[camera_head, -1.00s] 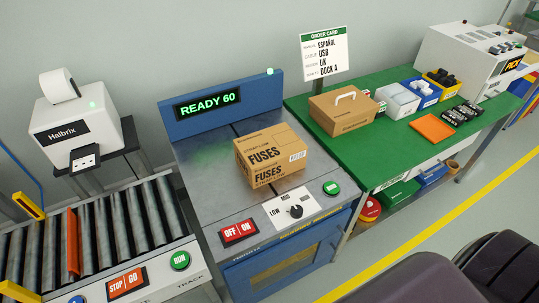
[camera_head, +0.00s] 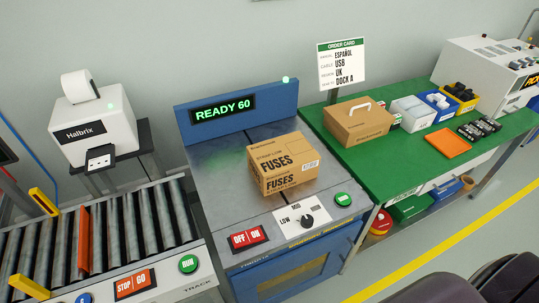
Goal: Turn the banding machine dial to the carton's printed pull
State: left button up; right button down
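The banding machine (camera_head: 213,165) is blue with a grey metal top, and its display reads READY 60. Its dial (camera_head: 307,221) is a black knob on a white plate at the front, marked LOW at left, MID at top and a third mark at right that I cannot read fully. The knob's exact pointing is too small to tell. A brown carton (camera_head: 285,165) printed FUSES stands on the machine top behind the dial. Neither of my grippers is in view.
An OFF/ON switch (camera_head: 249,238) and green button (camera_head: 343,199) flank the dial. A roller conveyor (camera_head: 130,226) with a RUN button stands left, near a Halbrix printer (camera_head: 92,129). A green bench (camera_head: 372,172) with a brown box, bins and an order card stands right.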

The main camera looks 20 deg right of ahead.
aim_at(307, 221)
jog(key=z, duration=1.1)
